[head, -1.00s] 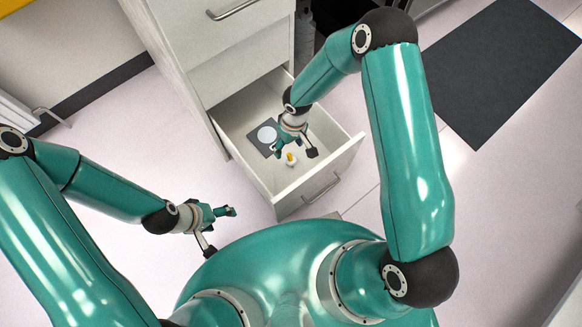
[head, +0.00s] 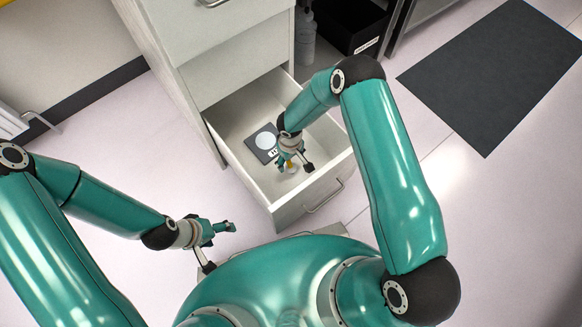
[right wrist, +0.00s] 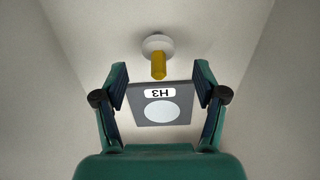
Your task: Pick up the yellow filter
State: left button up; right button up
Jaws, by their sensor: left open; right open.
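The yellow filter (right wrist: 158,66) has a white round end and a yellow stem in the right wrist view. It is in the open drawer, and only a bit of it shows in the head view (head: 289,168), mostly hidden by my gripper. My right gripper (right wrist: 160,85) is open, its fingers on either side below the filter, and nothing is between them. In the head view my right gripper (head: 294,163) is inside the drawer, over the filter. My left gripper (head: 217,245) is open and empty above the floor, left of the drawer.
The open drawer (head: 317,190) belongs to a white cabinet. A grey plate labelled H3 (right wrist: 160,113) with a pale disc lies in the drawer close to the filter. The drawer walls surround my right gripper. A dark mat (head: 490,75) lies on the floor at the right.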

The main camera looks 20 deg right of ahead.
jog(key=shift+w+d+f+b, duration=0.15)
jog(key=shift+f+b, duration=0.95)
jog(key=shift+f, duration=1.55)
jog(key=shift+c, duration=0.3)
jog(key=c, duration=0.8)
